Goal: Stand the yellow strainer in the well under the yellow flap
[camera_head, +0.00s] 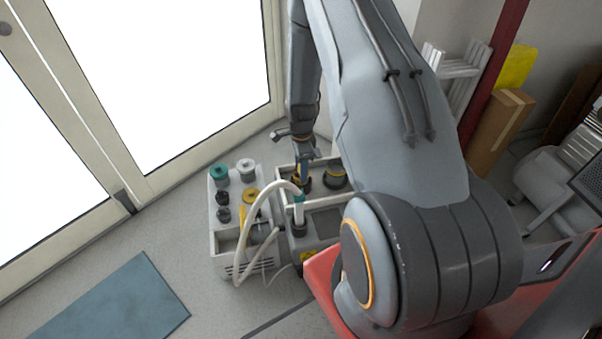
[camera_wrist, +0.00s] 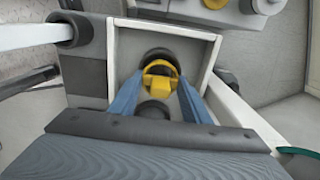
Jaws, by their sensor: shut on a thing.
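My gripper (camera_wrist: 157,92) points down into a pale-walled tray, its two blue fingers on either side of a yellow piece with a ring and a block-like top, which I take to be the yellow strainer (camera_wrist: 158,84). A dark round shape shows just behind the strainer and another nearer my wrist; I cannot tell whether either is a well. In the head view my gripper (camera_head: 304,160) is over the tray, with yellow and black at its tips. A yellow round part (camera_head: 251,195) on the unit to the left may be the flap; I cannot tell.
The tray (camera_head: 285,172) also holds a black round part with a yellow band (camera_head: 335,174). The left unit carries a green cap (camera_head: 219,171) and a white cap (camera_head: 246,167). A pale hose (camera_head: 237,240) arches close to the tray. Open floor lies left, with a blue mat (camera_head: 115,305).

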